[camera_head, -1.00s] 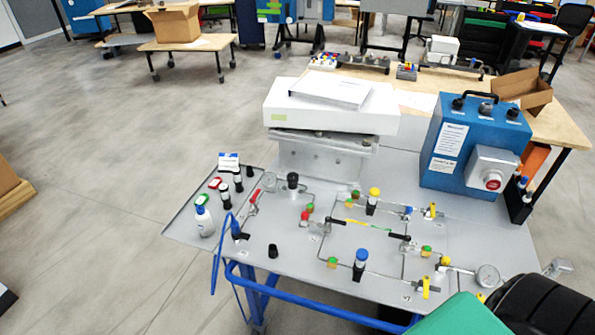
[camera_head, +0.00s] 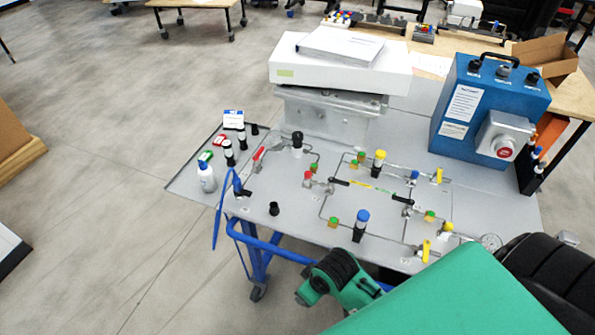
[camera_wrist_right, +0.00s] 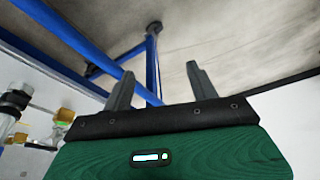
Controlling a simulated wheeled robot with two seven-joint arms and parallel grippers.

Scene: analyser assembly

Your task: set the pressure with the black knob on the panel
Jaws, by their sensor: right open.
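The grey panel (camera_head: 290,227) carries thin pipes, valves and coloured knobs. A black knob (camera_head: 297,138) on a pale body stands upright near the panel's back left. My right arm comes in green and black from the lower right in the head view, in front of the panel's near edge, away from the black knob. Its gripper is hidden there. In the right wrist view my right gripper (camera_wrist_right: 160,80) is open and empty, with blue table-frame tubes beyond the fingers. My left gripper is not in view.
A blue box (camera_head: 485,110) with a red button stands at the panel's right. A white box (camera_head: 340,72) sits behind the knob. Small bottles (camera_head: 207,178) stand at the left edge. A blue-topped knob (camera_head: 361,222) and a yellow-topped knob (camera_head: 379,160) rise from the panel.

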